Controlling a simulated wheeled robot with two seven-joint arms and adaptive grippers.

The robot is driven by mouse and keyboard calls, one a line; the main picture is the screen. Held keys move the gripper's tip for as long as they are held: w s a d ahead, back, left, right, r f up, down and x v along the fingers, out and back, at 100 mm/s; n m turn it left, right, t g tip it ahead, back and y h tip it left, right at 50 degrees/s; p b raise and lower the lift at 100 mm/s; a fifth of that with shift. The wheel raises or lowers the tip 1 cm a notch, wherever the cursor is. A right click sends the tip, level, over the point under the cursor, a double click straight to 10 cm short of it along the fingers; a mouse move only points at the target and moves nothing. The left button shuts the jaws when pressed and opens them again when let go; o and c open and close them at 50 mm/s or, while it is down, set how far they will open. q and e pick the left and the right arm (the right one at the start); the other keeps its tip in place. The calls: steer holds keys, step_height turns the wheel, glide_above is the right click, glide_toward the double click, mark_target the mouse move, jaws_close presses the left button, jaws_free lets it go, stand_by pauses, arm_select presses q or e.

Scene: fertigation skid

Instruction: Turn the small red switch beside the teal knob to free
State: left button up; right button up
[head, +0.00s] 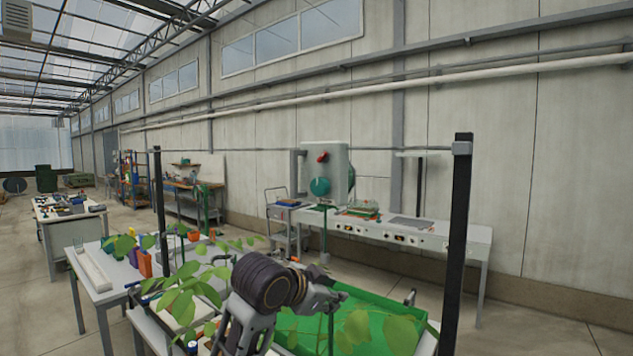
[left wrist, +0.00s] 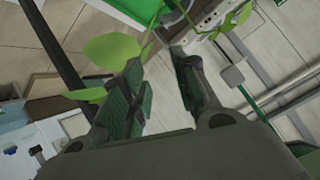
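The small red switch (head: 322,157) sits on the front of a pale grey box (head: 338,160) on the far bench, directly above the round teal knob (head: 320,187). The switch's handle looks slanted; its markings are too small to read. My left gripper (head: 333,300) is in the foreground, well short of the box and lower in the picture. In the left wrist view my left gripper (left wrist: 160,68) has its two fingers apart with nothing between them. Neither switch nor knob can be made out in that view. I cannot see my right gripper.
Leafy plants (head: 190,285) and a green tray (head: 375,315) lie around my left arm. A dark post (head: 458,230) stands at right. The far bench (head: 450,236) carries the box and a green-and-red item (head: 362,210). Leaves (left wrist: 112,47) hang close to the left fingers.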

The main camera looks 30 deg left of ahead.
arm_select(q)
steer(key=s+a+r+m+t, duration=0.1)
steer(key=s+r+t, duration=0.1)
steer(key=r, duration=0.7)
steer(key=s+a+r+m+t, duration=0.1)
steer(key=s+a+r, duration=0.1)
steer(key=r, duration=0.7)
steer(key=m+t, duration=0.2)
steer(key=t, duration=0.1)
glide_toward(322, 156)
steer(key=s, duration=0.6)
steer(key=shift+w+a, duration=0.15)
steer(key=shift+a, duration=0.3)
steer(key=shift+w+f, duration=0.1)
steer(key=shift+h, duration=0.4)
steer(key=w, duration=0.4)
steer(key=w+p, duration=0.1)
steer(key=w, duration=0.3)
steer(key=w+d+p, duration=0.1)
steer(key=w, duration=0.3)
steer(key=shift+w, duration=0.8)
arm_select(e)
steer(key=shift+s+a+r, duration=0.2)
steer(key=shift+a+r, duration=0.2)
steer(key=shift+r, duration=0.15)
steer(key=shift+s+a+r, duration=0.2)
steer(key=shift+a+r, duration=0.2)
steer(key=shift+r, duration=0.1)
steer(key=shift+d, duration=0.1)
